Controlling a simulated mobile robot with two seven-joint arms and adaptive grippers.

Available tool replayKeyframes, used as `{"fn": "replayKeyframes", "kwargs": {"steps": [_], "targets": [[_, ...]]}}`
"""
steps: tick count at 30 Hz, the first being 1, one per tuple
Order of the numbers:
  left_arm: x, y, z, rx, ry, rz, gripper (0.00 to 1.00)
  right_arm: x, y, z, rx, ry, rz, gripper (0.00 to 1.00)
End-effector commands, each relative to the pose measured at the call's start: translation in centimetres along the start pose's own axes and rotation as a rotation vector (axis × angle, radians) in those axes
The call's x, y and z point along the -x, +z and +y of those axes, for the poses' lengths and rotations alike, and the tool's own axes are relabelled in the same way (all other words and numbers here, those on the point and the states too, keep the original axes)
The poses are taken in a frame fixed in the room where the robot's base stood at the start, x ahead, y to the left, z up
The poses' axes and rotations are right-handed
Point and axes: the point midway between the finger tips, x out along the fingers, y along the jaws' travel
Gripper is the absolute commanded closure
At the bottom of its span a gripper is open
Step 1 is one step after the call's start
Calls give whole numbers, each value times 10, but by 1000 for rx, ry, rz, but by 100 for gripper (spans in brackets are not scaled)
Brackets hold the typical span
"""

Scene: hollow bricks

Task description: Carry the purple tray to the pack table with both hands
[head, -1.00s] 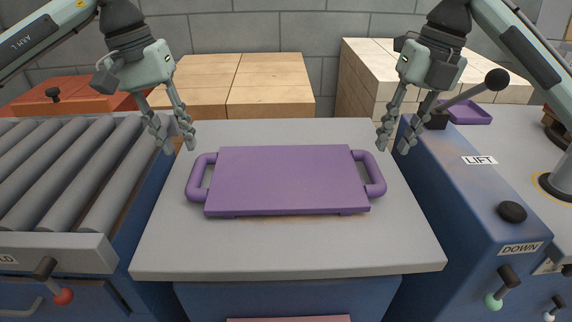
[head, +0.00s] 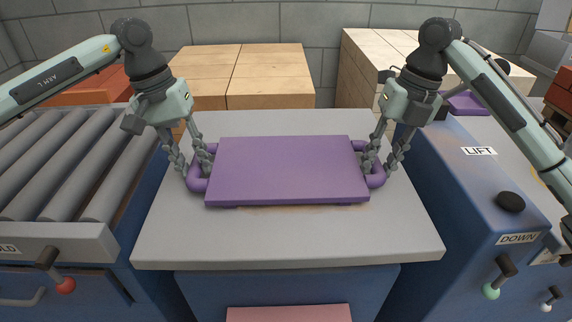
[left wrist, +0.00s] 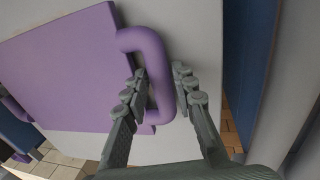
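The purple tray (head: 287,170) lies on the grey tabletop (head: 290,240), a flat slab with a loop handle at each end. My left gripper (head: 197,172) is down at the tray's left handle (head: 196,185). In the left wrist view, its two open fingers (left wrist: 160,76) stand on either side of the handle bar (left wrist: 162,85), not visibly closed on it. My right gripper (head: 380,167) is down at the right handle (head: 376,180), fingers apart on either side of it. Its fingers partly hide that handle, and contact there cannot be told.
A roller conveyor (head: 75,165) stands to the left. A blue console (head: 465,190) with LIFT and DOWN labels and a black knob (head: 510,202) stands to the right. Pale blocks (head: 270,75) are stacked behind. A small purple tray (head: 466,104) lies at the back right.

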Motion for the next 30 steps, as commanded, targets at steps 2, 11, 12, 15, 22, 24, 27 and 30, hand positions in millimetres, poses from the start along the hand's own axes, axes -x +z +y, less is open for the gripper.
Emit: {"fn": "replayKeyframes", "kwargs": {"steps": [2, 11, 12, 15, 22, 24, 27, 30], "targets": [[0, 0, 0, -1, 0, 0, 74, 0, 0, 0, 0, 0, -1, 74], [0, 0, 0, 0, 0, 0, 94, 0, 0, 0, 0, 0, -1, 94], [0, 0, 0, 0, 0, 0, 99, 0, 0, 0, 0, 0, -1, 99], [0, 0, 0, 0, 0, 0, 100, 0, 0, 0, 0, 0, -1, 100], [0, 0, 0, 0, 0, 0, 100, 0, 0, 0, -1, -1, -1, 100], [0, 0, 0, 0, 0, 0, 100, 0, 0, 0, -1, -1, -1, 100], [2, 0, 1, 0, 1, 2, 100, 2, 0, 0, -1, 0, -2, 100], [6, 0, 1, 0, 1, 2, 100, 6, 0, 1, -1, 0, -2, 100]]}}
